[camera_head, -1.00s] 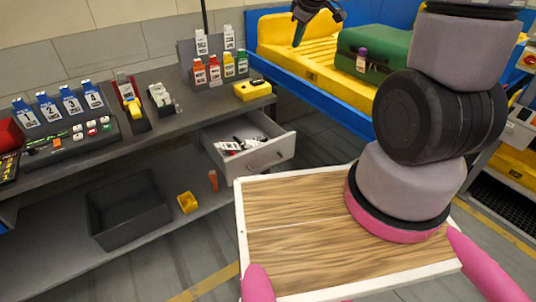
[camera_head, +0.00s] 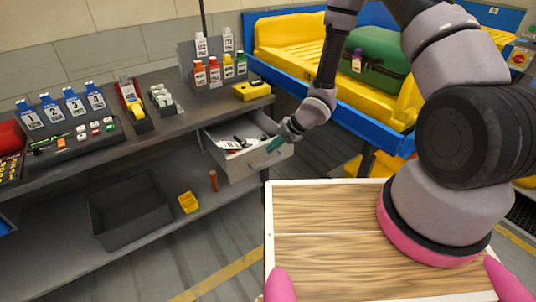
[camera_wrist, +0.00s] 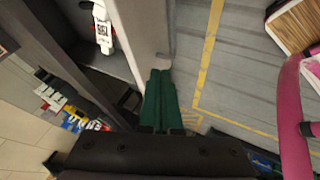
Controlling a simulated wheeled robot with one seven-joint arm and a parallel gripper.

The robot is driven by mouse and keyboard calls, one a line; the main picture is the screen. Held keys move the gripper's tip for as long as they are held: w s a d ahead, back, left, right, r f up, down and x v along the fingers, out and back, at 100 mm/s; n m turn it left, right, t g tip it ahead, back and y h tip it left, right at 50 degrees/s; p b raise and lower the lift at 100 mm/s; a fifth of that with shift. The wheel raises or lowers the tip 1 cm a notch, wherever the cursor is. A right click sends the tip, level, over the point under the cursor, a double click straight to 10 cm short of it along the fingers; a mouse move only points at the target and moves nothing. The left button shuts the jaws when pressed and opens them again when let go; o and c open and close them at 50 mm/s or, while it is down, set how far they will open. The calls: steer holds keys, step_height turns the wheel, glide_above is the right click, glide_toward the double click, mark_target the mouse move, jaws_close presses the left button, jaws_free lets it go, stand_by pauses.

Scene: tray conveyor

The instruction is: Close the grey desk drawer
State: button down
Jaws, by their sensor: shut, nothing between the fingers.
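The grey desk drawer (camera_head: 246,165) stands open under the desk top, at the middle of the head view. Several small white, red and dark items lie inside it. My gripper (camera_head: 274,145) has its green fingers together and empty, at the top of the drawer's front panel near its right end. In the wrist view, my gripper (camera_wrist: 158,80) points along the drawer front (camera_wrist: 142,30), with its tips very close to the panel. I cannot tell whether they touch it. The drawer's handle is partly visible in the wrist view.
The desk (camera_head: 150,128) holds labelled bottles, numbered holders and a yellow device (camera_head: 251,91). The blue-edged conveyor (camera_head: 360,121) with a green case (camera_head: 376,60) stands behind my arm.

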mark_target(258, 159)
steer(key=x, duration=0.9)
steer(key=shift+a, duration=0.1)
steer(key=shift+w, duration=0.15)
